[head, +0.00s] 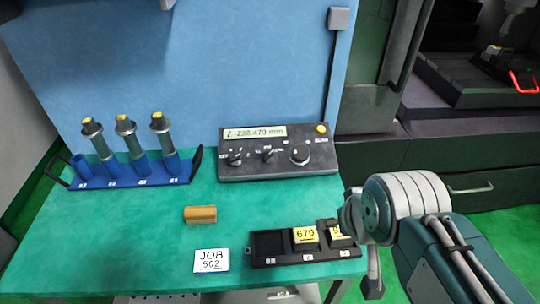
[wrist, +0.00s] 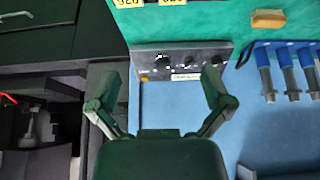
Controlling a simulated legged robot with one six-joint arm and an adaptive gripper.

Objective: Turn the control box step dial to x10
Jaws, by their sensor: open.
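The control box (head: 280,170) is a dark sloped panel at the back of the green table, against the blue wall, in the head view. In the wrist view the control box (wrist: 150,62) shows upside down beyond my gripper (wrist: 163,75). My gripper is open, with nothing between its fingers, apart from the box.
A blue rack (head: 130,178) with several upright holders stands at the left. Bare green table lies before the box. A dark machine (head: 460,125) stands right.

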